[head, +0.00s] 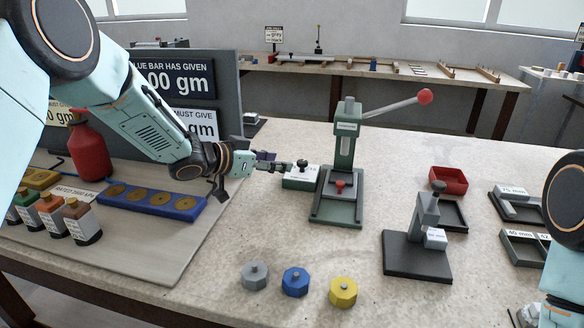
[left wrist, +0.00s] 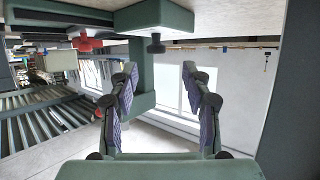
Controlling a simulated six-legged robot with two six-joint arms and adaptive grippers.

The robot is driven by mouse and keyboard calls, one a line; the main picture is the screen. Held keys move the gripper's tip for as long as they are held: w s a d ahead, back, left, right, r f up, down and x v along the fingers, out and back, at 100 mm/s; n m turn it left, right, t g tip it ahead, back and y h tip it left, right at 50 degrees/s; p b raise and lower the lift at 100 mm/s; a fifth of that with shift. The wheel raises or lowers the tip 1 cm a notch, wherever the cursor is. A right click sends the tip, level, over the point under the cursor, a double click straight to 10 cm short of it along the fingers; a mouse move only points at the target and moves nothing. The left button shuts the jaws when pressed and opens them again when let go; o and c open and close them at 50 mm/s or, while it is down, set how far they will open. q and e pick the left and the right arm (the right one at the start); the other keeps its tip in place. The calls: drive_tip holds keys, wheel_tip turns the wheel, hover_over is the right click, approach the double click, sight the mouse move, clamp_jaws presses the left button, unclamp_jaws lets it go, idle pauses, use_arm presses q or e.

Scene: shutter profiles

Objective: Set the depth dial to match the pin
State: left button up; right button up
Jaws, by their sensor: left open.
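A green box (head: 299,182) with a pale label carries a black knob (head: 302,163) on top, apparently the depth dial. It stands left of the green press (head: 345,150). My left gripper (head: 284,167) is open and empty, just left of the knob, with a finger close to it. Whether it touches is unclear. In the left wrist view the open fingers (left wrist: 160,78) have clear space between them. There the box (left wrist: 153,17) and its knob (left wrist: 156,46) appear upside down beyond the fingers. I cannot tell which part is the pin. My right gripper is not visible.
The press has a red-tipped lever (head: 424,97) and a red knob (head: 340,185) low in front. A grey fixture (head: 418,257) stands to the right. Grey (head: 255,276), blue (head: 295,282) and yellow (head: 343,292) pieces lie in front. A blue tray (head: 178,213) lies below my left arm.

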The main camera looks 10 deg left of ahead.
sight(300, 162)
use_arm(q)
drive_tip(key=x, duration=0.3)
drive_tip(key=b+x, duration=0.1)
drive_tip(key=x, duration=0.2)
drive_tip(key=shift+s+d+r, duration=0.1)
drive_tip(key=shift+s+d, duration=0.15)
drive_tip(key=shift+w+a, duration=0.1)
drive_tip(key=shift+w, duration=0.15)
drive_tip(key=shift+d, duration=0.45)
drive_tip(key=shift+w+a, duration=0.1)
drive_tip(key=shift+a, duration=0.2)
drive_tip(key=c, duration=0.4)
drive_tip(key=shift+d, duration=0.15)
drive_tip(key=c, duration=0.5)
clamp_jaws()
